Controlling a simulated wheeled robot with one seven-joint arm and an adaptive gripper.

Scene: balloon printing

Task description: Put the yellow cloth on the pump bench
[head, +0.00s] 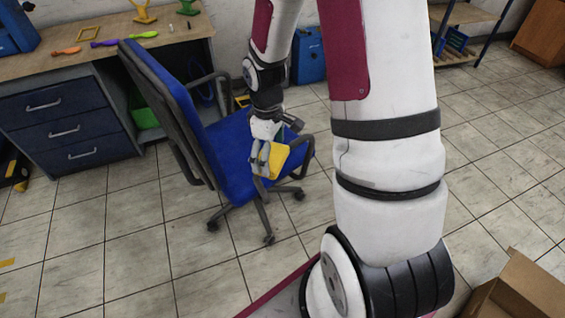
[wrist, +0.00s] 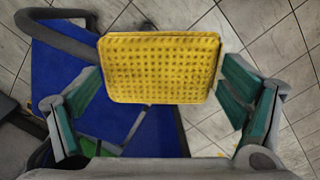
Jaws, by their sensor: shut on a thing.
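The yellow cloth (wrist: 160,68) is a thick, dimpled rectangle between the two green-padded fingers of my gripper (wrist: 162,88) in the wrist view. My gripper is shut on it, by its left and right edges. In the head view the cloth (head: 279,156) hangs at my gripper (head: 265,162), in front of the blue chair and above its seat. A wooden-topped bench (head: 110,54) with dark blue drawers stands at the upper left, away from my gripper. Whether it is the pump bench I cannot tell; a blue object (head: 14,27) stands at its left end.
The blue office chair (head: 170,105) stands between my gripper and the bench. A cardboard box (head: 515,290) is at the lower right.

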